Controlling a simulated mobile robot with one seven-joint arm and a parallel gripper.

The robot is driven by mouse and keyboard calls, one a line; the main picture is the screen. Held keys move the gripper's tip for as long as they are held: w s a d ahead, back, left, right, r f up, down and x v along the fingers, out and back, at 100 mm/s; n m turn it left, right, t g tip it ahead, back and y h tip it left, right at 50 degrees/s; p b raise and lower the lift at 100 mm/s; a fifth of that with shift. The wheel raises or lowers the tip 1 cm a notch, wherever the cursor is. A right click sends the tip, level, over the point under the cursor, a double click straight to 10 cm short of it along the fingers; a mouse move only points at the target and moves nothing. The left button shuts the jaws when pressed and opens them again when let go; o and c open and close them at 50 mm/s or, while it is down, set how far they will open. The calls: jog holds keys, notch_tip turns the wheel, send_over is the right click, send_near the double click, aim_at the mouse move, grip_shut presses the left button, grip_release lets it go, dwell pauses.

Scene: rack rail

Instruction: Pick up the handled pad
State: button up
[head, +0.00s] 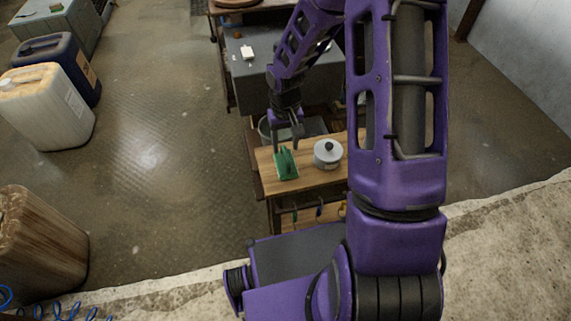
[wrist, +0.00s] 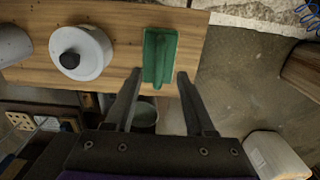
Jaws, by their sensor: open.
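The handled pad (head: 285,165) is a green block with a raised grip along its top. It lies on the wooden bench top near its left edge in the head view. In the wrist view the pad (wrist: 159,57) lies just beyond my fingertips, close to the bench edge. My gripper (head: 288,143) is above and just behind the pad in the head view. In the wrist view my gripper (wrist: 160,74) is open, its fingers spread to either side of the pad's near end. Nothing is between the fingers that I can see as held.
A grey lidded pot (head: 328,154) with a black knob stands right of the pad on the wooden bench (head: 310,180). A grey cabinet (head: 250,75) with a small white item is behind. Jerrycans (head: 48,108) stand on the floor at left. The floor left of the bench is clear.

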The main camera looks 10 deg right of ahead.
aim_at(286, 154)
jog(key=f, duration=0.2)
jog(key=f+b, duration=0.1)
jog(key=f, duration=0.2)
jog(key=shift+w+f, duration=0.2)
jog(key=shift+f, duration=0.15)
grip_shut()
